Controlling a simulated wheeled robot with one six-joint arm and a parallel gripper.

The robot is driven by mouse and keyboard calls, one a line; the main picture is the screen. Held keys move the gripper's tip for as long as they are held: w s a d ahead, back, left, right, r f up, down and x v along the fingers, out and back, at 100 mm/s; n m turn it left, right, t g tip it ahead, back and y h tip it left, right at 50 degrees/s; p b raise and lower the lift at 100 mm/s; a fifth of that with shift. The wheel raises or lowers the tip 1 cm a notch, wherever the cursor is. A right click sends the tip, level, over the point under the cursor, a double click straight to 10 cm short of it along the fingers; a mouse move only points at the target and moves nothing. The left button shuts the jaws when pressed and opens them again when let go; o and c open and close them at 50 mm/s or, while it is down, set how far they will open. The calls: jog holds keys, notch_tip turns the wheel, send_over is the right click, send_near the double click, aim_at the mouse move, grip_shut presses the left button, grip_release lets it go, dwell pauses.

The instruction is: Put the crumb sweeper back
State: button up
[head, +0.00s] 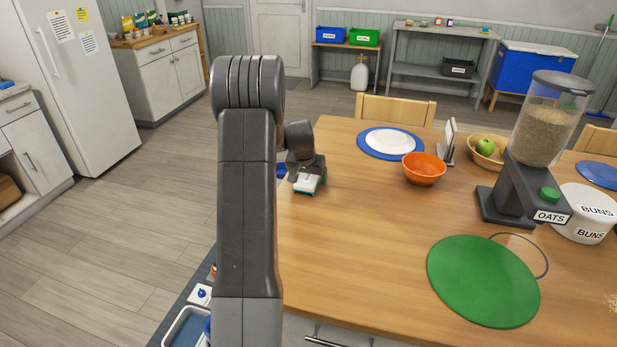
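A small white thing with a teal lower edge (307,184), which looks like the crumb sweeper, is at the left part of the wooden table (340,250). My gripper (306,173) is right over it and appears to touch it. The fingertips are too small and covered to show whether they are closed on it. I cannot tell whether the sweeper rests on the table or is held just above it. My own arm hides the table's left edge and part of a blue thing (282,170) there.
A blue mat with a white plate (390,141), an orange bowl (424,169), an oats dispenser (540,135), a buns tub (583,213) and a green mat (483,281) are on the table. Light crumbs (612,302) lie at the right edge. The table's middle is clear.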

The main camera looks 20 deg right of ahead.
jog(key=shift+r, duration=0.1)
jog(key=shift+r, duration=0.2)
jog(key=b+v, duration=0.1)
jog(key=v, duration=1)
jog(key=shift+r, duration=0.4)
jog(key=shift+s+a, duration=0.1)
jog(key=shift+c, duration=0.2)
